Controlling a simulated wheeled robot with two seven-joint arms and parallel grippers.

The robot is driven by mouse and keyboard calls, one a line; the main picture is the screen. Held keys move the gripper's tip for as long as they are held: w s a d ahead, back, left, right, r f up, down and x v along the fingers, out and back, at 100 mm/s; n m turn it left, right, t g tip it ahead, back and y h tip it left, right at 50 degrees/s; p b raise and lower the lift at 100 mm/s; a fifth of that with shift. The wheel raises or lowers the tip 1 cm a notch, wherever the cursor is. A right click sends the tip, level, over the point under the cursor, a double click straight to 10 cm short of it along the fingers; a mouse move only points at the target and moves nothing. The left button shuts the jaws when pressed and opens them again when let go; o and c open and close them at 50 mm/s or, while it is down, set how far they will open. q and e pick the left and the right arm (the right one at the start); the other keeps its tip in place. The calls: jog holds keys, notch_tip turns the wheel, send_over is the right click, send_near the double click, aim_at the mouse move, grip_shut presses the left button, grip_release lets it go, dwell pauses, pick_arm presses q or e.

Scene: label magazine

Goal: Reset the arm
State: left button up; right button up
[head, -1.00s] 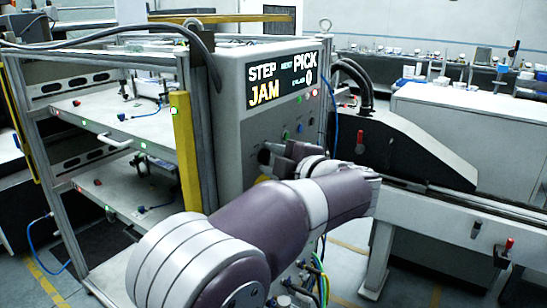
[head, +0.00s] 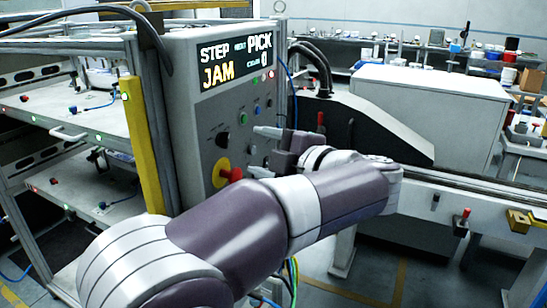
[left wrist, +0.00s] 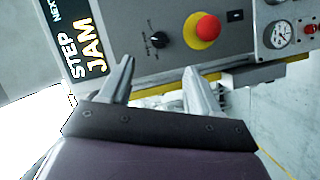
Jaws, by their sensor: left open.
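The grey control cabinet (head: 185,110) carries a lit display (head: 235,62) reading "STEP JAM" and "NEXT PICK". My left gripper (head: 256,152) is open and empty in front of the panel's right side, its fingers pointing toward the panel. A red mushroom button on a yellow base (head: 232,174) sits just left of the lower finger; it also shows in the left wrist view (left wrist: 207,27), beyond the fingers. A black rotary knob (head: 222,139) is above the button. In the left wrist view my left gripper (left wrist: 158,68) has clear space between its fingers. My right gripper is not in view.
A shelved rack (head: 85,118) with a yellow post (head: 144,150) stands at the left. A black sloped guard (head: 360,130) and a conveyor rail lie to the right. Blue, yellow and green cables hang below my left arm. Gauges (left wrist: 281,34) show in the left wrist view.

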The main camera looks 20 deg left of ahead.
pick_arm(q)
jog(key=v, duration=0.3)
dwell(0.4)
